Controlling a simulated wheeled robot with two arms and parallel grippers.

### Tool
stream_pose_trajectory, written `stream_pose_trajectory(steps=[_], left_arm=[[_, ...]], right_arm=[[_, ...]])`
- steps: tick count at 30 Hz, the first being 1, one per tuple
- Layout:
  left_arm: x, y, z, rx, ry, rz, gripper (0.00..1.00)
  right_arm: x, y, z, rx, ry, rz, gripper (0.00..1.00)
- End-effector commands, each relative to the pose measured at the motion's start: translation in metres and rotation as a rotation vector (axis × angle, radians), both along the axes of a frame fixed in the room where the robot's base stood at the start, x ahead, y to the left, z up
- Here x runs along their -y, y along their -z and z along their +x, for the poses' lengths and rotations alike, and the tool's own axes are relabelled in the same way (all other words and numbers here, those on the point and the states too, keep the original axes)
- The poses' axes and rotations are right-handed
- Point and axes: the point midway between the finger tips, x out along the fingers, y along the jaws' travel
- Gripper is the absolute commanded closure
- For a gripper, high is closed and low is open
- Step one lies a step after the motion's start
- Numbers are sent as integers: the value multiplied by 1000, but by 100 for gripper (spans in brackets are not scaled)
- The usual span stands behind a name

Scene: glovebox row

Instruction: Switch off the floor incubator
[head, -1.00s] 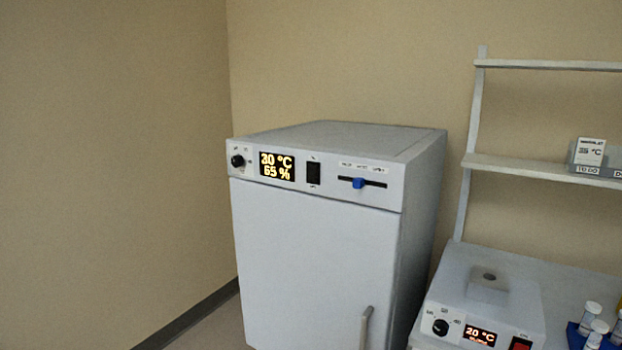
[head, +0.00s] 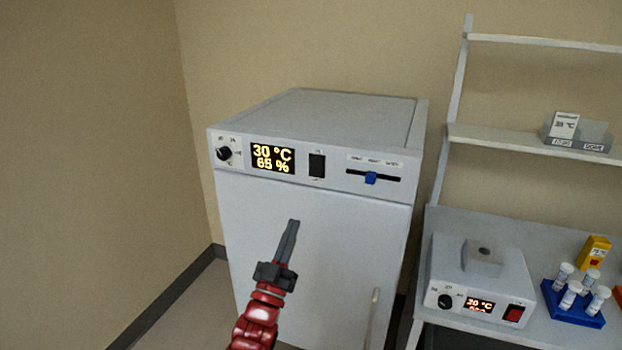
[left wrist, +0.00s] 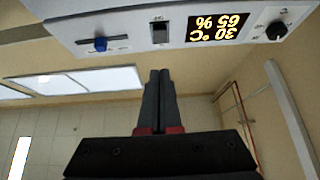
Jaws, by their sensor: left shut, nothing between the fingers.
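The floor incubator (head: 310,235) is a white cabinet against the back wall. Its front panel has a black knob (head: 223,153), a lit display (head: 272,158) reading 30 °C and 65 %, a black rocker switch (head: 317,165) and a slider with a blue handle (head: 370,178). My left gripper (head: 293,222) is shut and empty, pointing up in front of the door, below the panel and apart from the switch in the picture. In the left wrist view the shut fingers (left wrist: 159,75) point toward the upside-down panel, with the switch (left wrist: 160,33) just beyond the tips. My right gripper is not in view.
The incubator door has a vertical handle (head: 373,318). To the right, a bench holds a small white device (head: 480,285) with a red switch, a blue rack (head: 572,305) of vials and a yellow box (head: 594,253). A shelf (head: 540,143) stands above.

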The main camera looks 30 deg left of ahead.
Motion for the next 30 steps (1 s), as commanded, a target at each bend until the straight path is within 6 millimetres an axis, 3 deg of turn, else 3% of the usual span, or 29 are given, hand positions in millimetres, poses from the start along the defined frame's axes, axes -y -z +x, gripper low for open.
stream_pose_trajectory(steps=[14,27,30], left_arm=[[-3,-8,10,0,-1,-1,100],[-19,-65,83,5,1,2,100],[-23,-56,96,-5,0,-3,100]], right_arm=[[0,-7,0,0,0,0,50],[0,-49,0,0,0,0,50],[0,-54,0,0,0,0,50]])
